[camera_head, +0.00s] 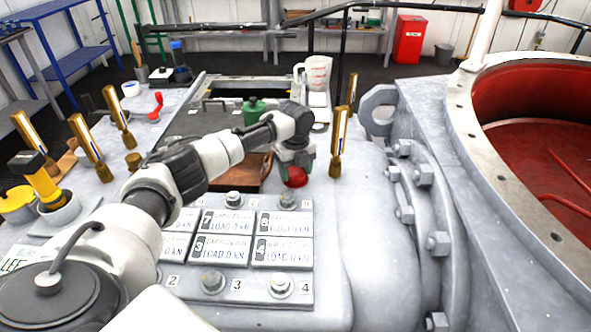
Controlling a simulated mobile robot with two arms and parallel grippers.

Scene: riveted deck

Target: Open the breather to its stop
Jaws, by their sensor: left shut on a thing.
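My left arm reaches in from the lower left, and its gripper (295,168) points down at the right edge of a brown wooden board. It is shut on a red round knob (296,180), most likely the breather. The fingers and wrist hide the knob's upper part, so how far it is turned cannot be told. My right gripper is not in view.
Just in front lies a bolted plate with several load displays (221,249). Brass posts (339,143) stand left and right. A large flange and red-lined opening (520,150) lie right.

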